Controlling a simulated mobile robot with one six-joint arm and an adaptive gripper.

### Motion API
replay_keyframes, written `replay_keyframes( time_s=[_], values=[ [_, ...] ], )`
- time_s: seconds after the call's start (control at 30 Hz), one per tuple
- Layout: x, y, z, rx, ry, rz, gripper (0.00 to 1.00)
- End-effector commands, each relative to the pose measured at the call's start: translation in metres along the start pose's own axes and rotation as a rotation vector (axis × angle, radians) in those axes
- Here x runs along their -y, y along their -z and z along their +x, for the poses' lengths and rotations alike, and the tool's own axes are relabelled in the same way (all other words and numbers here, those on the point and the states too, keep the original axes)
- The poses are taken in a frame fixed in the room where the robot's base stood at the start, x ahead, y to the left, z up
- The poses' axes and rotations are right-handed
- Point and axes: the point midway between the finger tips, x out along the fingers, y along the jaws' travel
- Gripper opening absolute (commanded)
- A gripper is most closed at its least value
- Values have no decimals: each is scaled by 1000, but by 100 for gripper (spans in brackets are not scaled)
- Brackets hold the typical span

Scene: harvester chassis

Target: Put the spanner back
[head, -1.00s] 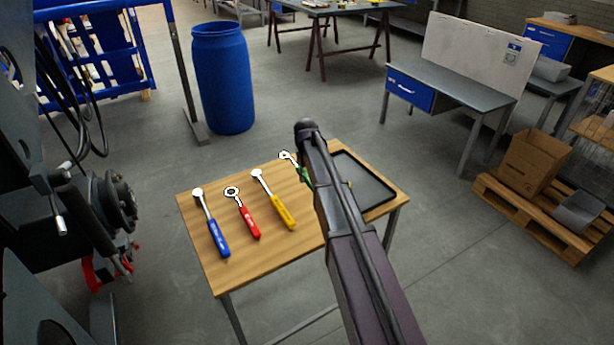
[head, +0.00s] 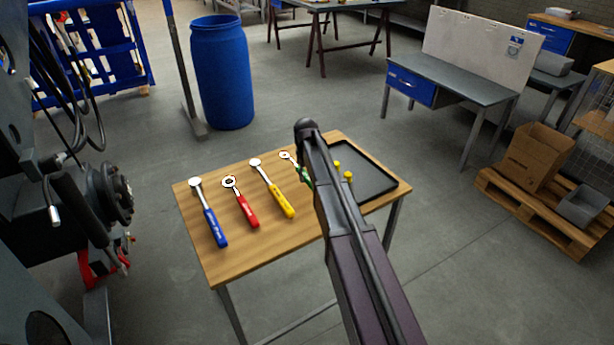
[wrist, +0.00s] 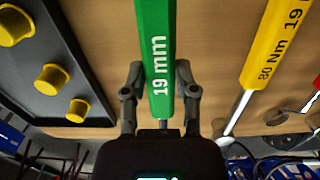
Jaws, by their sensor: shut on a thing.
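The green-handled spanner marked 19 mm (wrist: 156,50) runs upright through the middle of the wrist view. My gripper (wrist: 159,82) has one finger on each side of its handle and is shut on it. In the head view the spanner's silver ring end (head: 286,156) shows at the far side of the wooden table (head: 240,255), right of the yellow-handled tool. My arm hides most of its handle and my gripper there. I cannot tell whether the spanner touches the table top.
Blue (head: 215,229), red (head: 247,212) and yellow (head: 281,203) handled tools lie in a row on the table. A black tray (head: 378,188) with yellow-topped pieces (wrist: 52,77) is at its right. The dark machine (head: 75,200) stands left; a blue barrel (head: 222,75) stands behind.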

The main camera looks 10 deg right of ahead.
Motion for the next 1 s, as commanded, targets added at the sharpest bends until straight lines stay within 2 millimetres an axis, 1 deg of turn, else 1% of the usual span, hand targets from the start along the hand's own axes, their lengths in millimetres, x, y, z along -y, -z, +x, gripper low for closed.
replay_keyframes(
  time_s=[0.03, 0.1, 0.4, 0.9, 0.93, 0.97, 1.0],
  values=[
    [0, 0, 8, 0, 0, 0, 0],
    [0, 0, 12, 0, 0, 0, 0],
    [0, 0, 27, 0, 0, 0, 0],
    [0, 0, 29, 0, 0, 0, 0],
    [0, 0, 29, 0, 0, 0, 47],
    [0, 0, 29, 0, 0, 0, 56],
    [0, 0, 29, 0, 0, 0, 68]
  ],
)
